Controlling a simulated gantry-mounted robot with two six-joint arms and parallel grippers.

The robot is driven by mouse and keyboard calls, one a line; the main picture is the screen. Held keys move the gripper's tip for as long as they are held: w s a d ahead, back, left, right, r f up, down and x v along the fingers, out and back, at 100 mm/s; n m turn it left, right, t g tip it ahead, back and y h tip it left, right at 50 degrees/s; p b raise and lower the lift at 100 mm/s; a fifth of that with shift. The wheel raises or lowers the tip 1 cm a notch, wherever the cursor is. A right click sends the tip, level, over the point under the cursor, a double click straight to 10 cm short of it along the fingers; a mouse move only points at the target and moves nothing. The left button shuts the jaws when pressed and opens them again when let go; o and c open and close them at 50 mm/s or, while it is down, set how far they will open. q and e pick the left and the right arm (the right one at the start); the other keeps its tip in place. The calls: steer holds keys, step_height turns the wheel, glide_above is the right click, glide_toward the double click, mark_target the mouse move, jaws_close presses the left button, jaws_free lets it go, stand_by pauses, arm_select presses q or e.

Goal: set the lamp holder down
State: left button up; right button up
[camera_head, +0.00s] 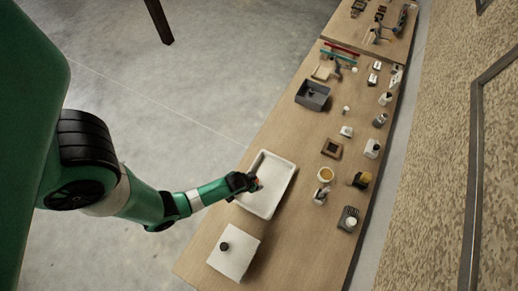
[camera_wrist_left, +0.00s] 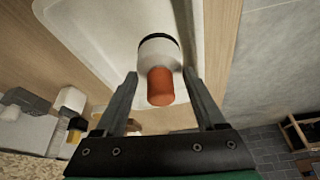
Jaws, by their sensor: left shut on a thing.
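The lamp holder (camera_wrist_left: 158,54) is a small white cylinder with a black ring and an orange end (camera_wrist_left: 160,88). My left gripper (camera_wrist_left: 160,77) is shut on it, with one finger on each side. In the head view my left gripper (camera_head: 252,183) is over the left part of a white rectangular tray (camera_head: 283,171), with a bit of orange showing at its tip. In the wrist view the tray (camera_wrist_left: 93,48) lies behind the lamp holder. I cannot tell whether the lamp holder touches the tray floor. My right gripper is not in view.
A white board (camera_head: 230,262) with a black knob lies in front of the tray. A dark bin (camera_head: 312,95) stands farther back. Bare wooden table (camera_head: 290,235) lies between.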

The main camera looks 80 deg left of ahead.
arm_select(q)
steer(key=b+x, duration=0.2)
steer(key=x, duration=0.1)
steer(key=b+x, duration=0.1)
steer(key=b, duration=0.1)
steer(key=shift+s+d+f, duration=0.2)
steer(key=shift+s+f, duration=0.05)
steer(key=shift+f, duration=0.05)
steer(key=shift+s+d, duration=0.1)
steer(key=shift+s, duration=0.05)
steer(key=shift+r, duration=0.15)
steer(key=o, duration=1.5)
steer(key=shift+o, duration=0.2)
steer(key=p+v, duration=0.3)
steer(key=v, duration=0.4)
steer(key=shift+p, duration=0.35)
steer(key=p+v, duration=0.4)
steer(key=v, duration=0.1)
